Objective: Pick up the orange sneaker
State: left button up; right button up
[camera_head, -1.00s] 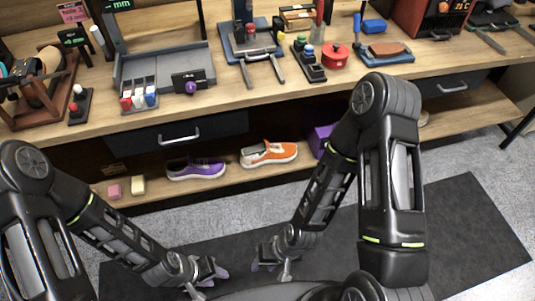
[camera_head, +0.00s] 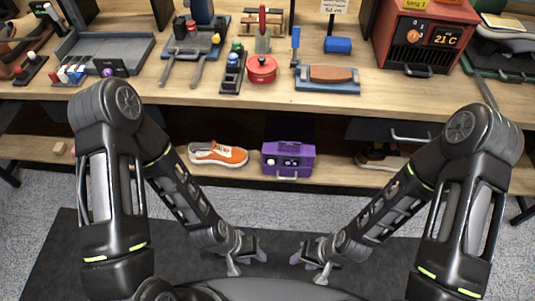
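The orange sneaker (camera_head: 218,154) with a white sole lies on the lower shelf, left of a purple box. Its toe points right. My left gripper (camera_head: 262,249) is low in front of the shelf, below and to the right of the sneaker, apart from it. My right gripper (camera_head: 297,252) is just to the right of the left one, also away from the sneaker. Both seem to hold nothing, but their finger gaps are too small to judge.
The purple box (camera_head: 288,158) stands on the lower shelf right of the sneaker. A dark shoe (camera_head: 380,157) lies farther right, partly behind my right arm. The workbench top (camera_head: 200,99) above holds tools, a red pot (camera_head: 261,69) and a red oven (camera_head: 420,40). Dark drawers hang beneath it.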

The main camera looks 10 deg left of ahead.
aim_at(212, 152)
jog(key=l, duration=0.85)
jog(key=i+l, duration=0.1)
jog(key=l, duration=0.7)
